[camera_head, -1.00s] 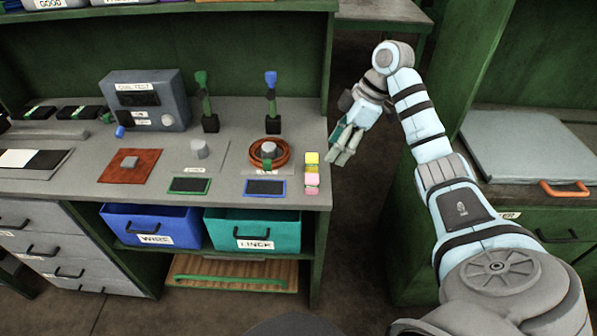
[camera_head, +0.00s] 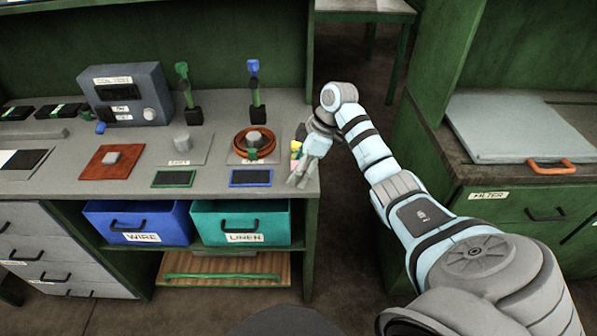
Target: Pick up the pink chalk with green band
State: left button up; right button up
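Small chalks stand at the right end of the workbench, mostly hidden behind my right gripper (camera_head: 297,182). A sliver of yellow (camera_head: 295,146) and a bit of pink chalk (camera_head: 294,156) show just left of the gripper. I cannot make out the green band on the pink one now. The fingers point down toward the bench's right front corner, in front of the chalks. I cannot tell whether they touch anything or how far apart they are. My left gripper is not in view.
A stand with a blue top (camera_head: 255,90) rises behind. Blue (camera_head: 180,222) and teal (camera_head: 275,215) bins sit below. A gap separates the right cabinet (camera_head: 520,205).

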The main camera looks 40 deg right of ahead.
grip_shut()
notch_tip(320, 180, up, 20)
jog(key=p, duration=1.1)
jog(key=c, duration=0.7)
grip_release()
jog(key=shift+c, duration=1.1)
